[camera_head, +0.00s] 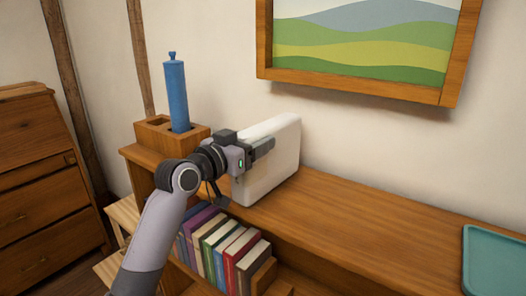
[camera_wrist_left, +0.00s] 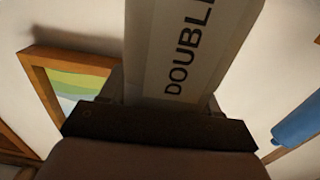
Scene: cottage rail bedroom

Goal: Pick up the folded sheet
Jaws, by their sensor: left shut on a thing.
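The folded sheet (camera_head: 277,160) is a white, flat block standing on edge on top of the wooden bookcase, near the wall. In the left wrist view the sheet (camera_wrist_left: 180,50) fills the middle, with the letters "DOUBL" showing on it. My left gripper (camera_head: 262,147) comes from the left and is shut on the sheet at its upper left part. In the left wrist view the gripper (camera_wrist_left: 160,125) is dark and close against the sheet. Whether the sheet's lower edge touches the bookcase top is hard to tell. My right gripper is not in view.
A wooden holder (camera_head: 155,137) with a blue cylinder (camera_head: 176,95) stands left of the sheet. Several books (camera_head: 215,245) fill the shelf below. A teal tray (camera_head: 490,262) lies at the right end. The bookcase top (camera_head: 380,215) between is clear. A framed picture (camera_head: 365,45) hangs above.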

